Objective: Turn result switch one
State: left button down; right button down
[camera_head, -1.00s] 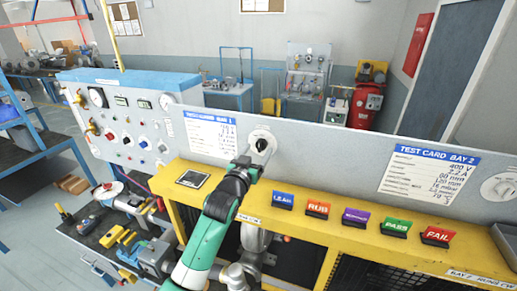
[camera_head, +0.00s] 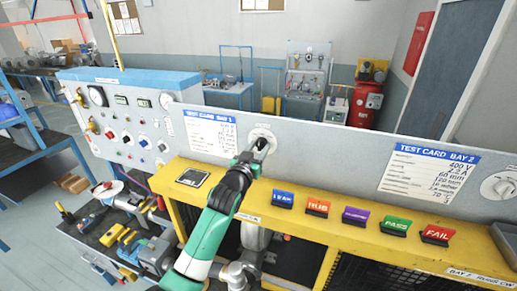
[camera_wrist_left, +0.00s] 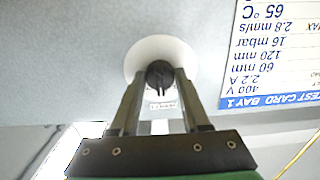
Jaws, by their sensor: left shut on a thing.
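Result switch one is a black knob on a white round dial (camera_head: 262,135), set in the grey panel above the yellow bench, right of the bay 1 test card (camera_head: 211,134). My left gripper (camera_head: 258,148) is at the knob, its fingers hiding part of it. In the left wrist view the dark knob (camera_wrist_left: 159,74) sits between the two fingers of the gripper (camera_wrist_left: 156,92), in front of the white dial (camera_wrist_left: 160,50). The gripper is shut on the knob. The knob's exact pointer direction is hard to tell. My right gripper is not in view.
A second switch dial (camera_head: 500,186) is at the far right beside the bay 2 test card (camera_head: 427,173). Coloured labelled blocks, from LEAK (camera_head: 283,199) to FAIL (camera_head: 437,235), line the yellow ledge. A small dark-framed plate (camera_head: 192,177) lies left of my arm.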

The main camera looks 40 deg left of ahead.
pick_arm(q)
jog(key=n+b, duration=0.2)
jog(key=shift+f+b, duration=0.2)
jog(key=shift+b, duration=0.15)
jog(key=shift+n+b, duration=0.65)
jog(key=shift+n, duration=0.35)
jog(key=shift+r+n+b, duration=0.1)
jog(key=shift+n+b, duration=0.6)
jog(key=shift+n, duration=0.5)
jog(key=shift+n+b, duration=0.5)
jog(key=shift+n, duration=0.7)
jog(key=shift+r, duration=0.1)
jog(key=shift+c, duration=1.9)
grip_release()
